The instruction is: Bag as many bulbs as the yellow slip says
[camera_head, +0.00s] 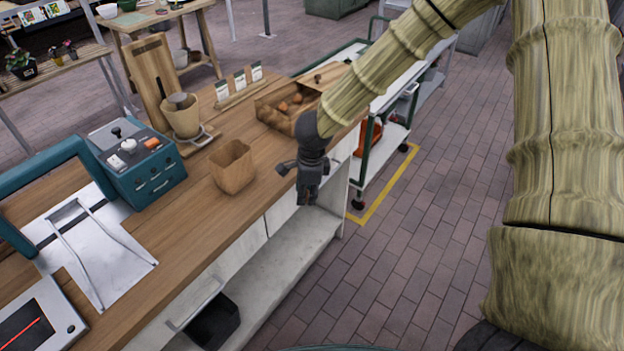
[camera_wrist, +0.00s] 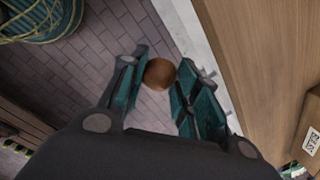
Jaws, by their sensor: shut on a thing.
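My gripper (camera_head: 308,190) hangs over the counter's front edge, to the right of an open brown paper bag (camera_head: 232,166). In the wrist view, my gripper (camera_wrist: 161,80) is shut on a round brown bulb (camera_wrist: 160,73), held between its teal fingers with floor below. The bag stands upright on the counter; its inside cannot be made out. A wooden crate (camera_head: 268,119) holding several brown-orange bulbs (camera_head: 290,104) stands behind my gripper, partly hidden by my arm. I cannot make out a yellow slip in either view.
The wooden counter (camera_head: 200,218) carries a teal machine with knobs (camera_head: 140,160), a pot on a stand (camera_head: 183,118) and a rack of cards (camera_head: 240,86). A green-framed cart (camera_head: 385,138) stands beyond the counter's end. Counter space in front of the bag is clear.

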